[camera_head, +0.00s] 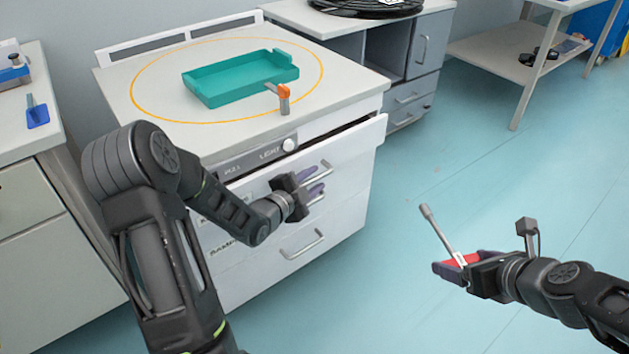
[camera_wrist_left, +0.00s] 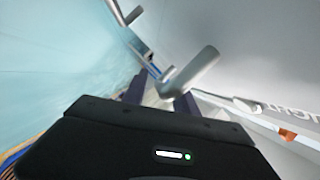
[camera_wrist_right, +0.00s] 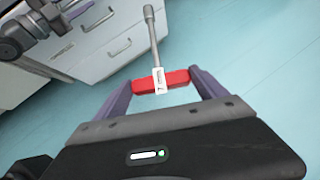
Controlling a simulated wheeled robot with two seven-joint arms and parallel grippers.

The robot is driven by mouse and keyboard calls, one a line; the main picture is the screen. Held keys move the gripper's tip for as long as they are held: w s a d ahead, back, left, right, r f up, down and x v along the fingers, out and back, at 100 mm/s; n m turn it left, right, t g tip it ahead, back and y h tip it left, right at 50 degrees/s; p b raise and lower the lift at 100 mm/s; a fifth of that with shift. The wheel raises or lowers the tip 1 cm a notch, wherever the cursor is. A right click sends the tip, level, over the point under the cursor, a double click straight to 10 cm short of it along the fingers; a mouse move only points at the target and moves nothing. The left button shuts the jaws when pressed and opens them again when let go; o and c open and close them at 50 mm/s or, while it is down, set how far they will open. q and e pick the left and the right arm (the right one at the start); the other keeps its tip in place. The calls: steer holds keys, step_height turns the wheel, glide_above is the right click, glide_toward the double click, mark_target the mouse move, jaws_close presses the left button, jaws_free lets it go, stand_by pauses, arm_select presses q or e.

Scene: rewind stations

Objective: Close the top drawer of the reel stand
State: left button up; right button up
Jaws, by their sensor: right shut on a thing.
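The white reel stand (camera_head: 345,85) stands at the left centre. Its top drawer (camera_head: 352,152) sticks out a little, with a dark gap above its front. My left gripper (camera_head: 316,188) is at the drawer front, by a grey bar handle (camera_head: 318,172). In the left wrist view a grey handle (camera_wrist_left: 192,76) lies near its spread fingers; whether they touch it I cannot tell. My right gripper (camera_head: 447,266) is away from the stand, over the floor. It is shut on a red-handled tool (camera_wrist_right: 178,80) with a grey rod and a white tag.
A teal tray (camera_head: 240,90) and an orange-topped peg (camera_head: 284,98) are on the stand's top. A lower handle (camera_head: 302,244) is on the drawer fronts below. A grey cabinet (camera_head: 428,50) stands behind, a side table (camera_head: 520,60) at the right. The floor on the right is clear.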

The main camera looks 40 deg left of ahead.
arm_select(q)
jaws_close()
stand_by(1.0)
steer(key=shift+a, duration=0.1)
